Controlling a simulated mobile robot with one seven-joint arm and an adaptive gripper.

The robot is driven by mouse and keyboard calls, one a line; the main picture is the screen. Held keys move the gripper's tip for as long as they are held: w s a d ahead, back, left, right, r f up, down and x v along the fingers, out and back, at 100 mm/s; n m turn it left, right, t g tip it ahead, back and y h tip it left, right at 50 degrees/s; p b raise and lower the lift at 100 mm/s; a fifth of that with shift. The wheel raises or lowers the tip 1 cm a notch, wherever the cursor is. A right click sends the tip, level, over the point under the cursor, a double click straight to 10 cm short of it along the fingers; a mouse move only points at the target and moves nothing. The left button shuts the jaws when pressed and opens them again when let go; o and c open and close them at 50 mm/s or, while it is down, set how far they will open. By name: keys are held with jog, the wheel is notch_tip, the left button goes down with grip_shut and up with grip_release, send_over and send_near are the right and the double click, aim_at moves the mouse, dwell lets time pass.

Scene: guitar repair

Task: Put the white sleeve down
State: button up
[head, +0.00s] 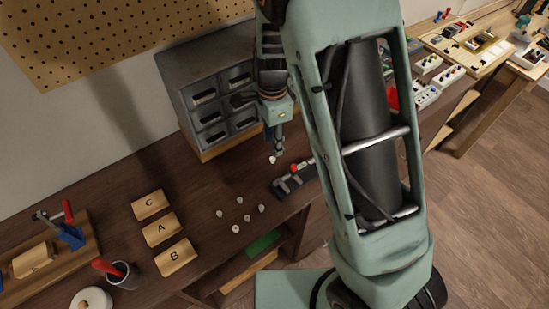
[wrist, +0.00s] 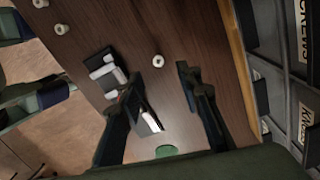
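A small white sleeve (head: 272,160) shows at my fingertips in the head view, over the dark bench. In the wrist view the small white sleeve (wrist: 158,60) lies just beyond the fingertips, in line with the gap between them, and appears to be on the wood. My gripper (head: 277,151) points down in front of the drawer cabinet. In the wrist view my gripper (wrist: 160,82) has its two dark fingers well apart, with nothing clamped between them. Whether a fingertip touches the sleeve cannot be told.
A dark slotted block (head: 288,186) stands close by, also in the wrist view (wrist: 107,72). Several small white pieces (head: 239,200) lie front left of it. Label blocks (head: 161,229) are farther left. The grey drawer cabinet (head: 212,90) stands behind. Bare wood separates these.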

aim_at(272, 158)
jog(key=shift+s+a+f+p, duration=0.1)
jog(key=shift+f+p, duration=0.05)
jog(key=shift+f, duration=1.5)
jog(key=shift+s+f+p, duration=0.1)
jog(key=shift+f+p, duration=0.05)
jog(key=shift+f, duration=1.45)
jog(key=c, duration=0.9)
